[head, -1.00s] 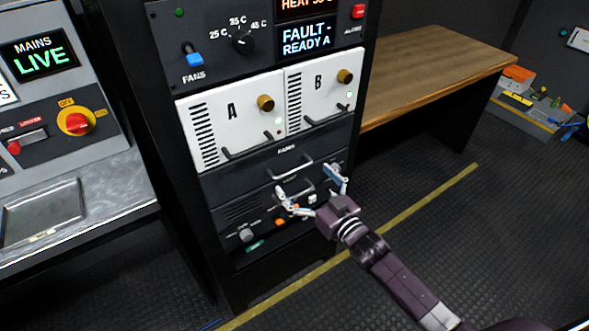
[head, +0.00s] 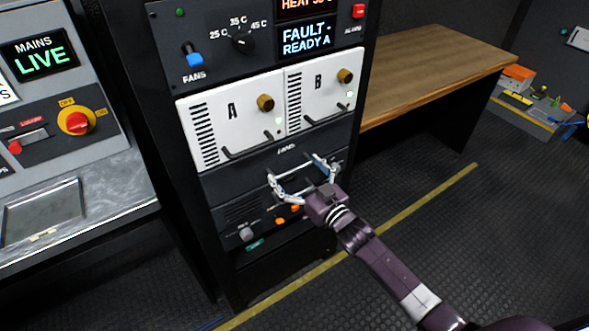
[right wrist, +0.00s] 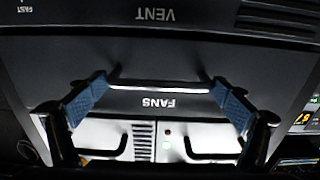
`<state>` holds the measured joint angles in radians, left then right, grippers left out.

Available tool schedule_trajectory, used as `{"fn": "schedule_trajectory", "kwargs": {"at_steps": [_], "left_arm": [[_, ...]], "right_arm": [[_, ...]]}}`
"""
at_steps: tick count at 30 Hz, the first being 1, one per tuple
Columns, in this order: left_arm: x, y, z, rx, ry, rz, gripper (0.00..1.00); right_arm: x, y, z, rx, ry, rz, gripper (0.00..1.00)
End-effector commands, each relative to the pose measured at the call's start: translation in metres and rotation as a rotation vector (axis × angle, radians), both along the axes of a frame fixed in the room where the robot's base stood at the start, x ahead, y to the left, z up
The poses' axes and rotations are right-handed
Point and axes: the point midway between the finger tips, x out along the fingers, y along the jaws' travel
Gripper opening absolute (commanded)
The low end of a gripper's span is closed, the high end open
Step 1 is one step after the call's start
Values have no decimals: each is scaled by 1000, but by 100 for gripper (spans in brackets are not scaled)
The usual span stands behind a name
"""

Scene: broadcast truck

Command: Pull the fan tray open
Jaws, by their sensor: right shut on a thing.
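The fan tray (head: 236,178) is the dark panel marked FANS, under the white units A and B in the rack. It also shows upside down in the right wrist view (right wrist: 200,104). Its pale bar handle (right wrist: 160,85) runs across the panel front. My right gripper (head: 298,170) is at the tray front, with its blue pads at the two ends of the handle, shut on it. The fingers hide part of the handle in the head view. The tray looks about flush with the rack. My left gripper is in neither view.
White units A (head: 232,115) and B (head: 318,95) with dark handles sit just above the tray. A panel with knobs and orange buttons (head: 280,221) lies below. A wooden bench (head: 440,75) stands to the right. The floor before the rack is clear.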

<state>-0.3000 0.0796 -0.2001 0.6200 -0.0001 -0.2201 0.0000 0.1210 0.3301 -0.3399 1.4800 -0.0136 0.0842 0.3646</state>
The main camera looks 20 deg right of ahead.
Motion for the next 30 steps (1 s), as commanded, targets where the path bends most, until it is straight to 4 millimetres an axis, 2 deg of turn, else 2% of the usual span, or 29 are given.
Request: {"fn": "schedule_trajectory", "kwargs": {"at_steps": [2, 7, 11, 17, 21, 30], "left_arm": [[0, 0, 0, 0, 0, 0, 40], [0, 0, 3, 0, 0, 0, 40], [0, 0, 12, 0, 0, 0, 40], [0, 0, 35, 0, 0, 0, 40], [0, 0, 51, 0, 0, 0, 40], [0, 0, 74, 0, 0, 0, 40]], "right_arm": [[0, -1, 0, 0, 0, -1, 52], [-3, -2, 1, -1, 2, -2, 51], [-18, -7, 2, -1, 3, -2, 51], [-64, -22, 4, -2, 7, -2, 51], [-104, -36, 3, -3, 9, -3, 51], [-178, -60, 2, -4, 5, -2, 51]]}}
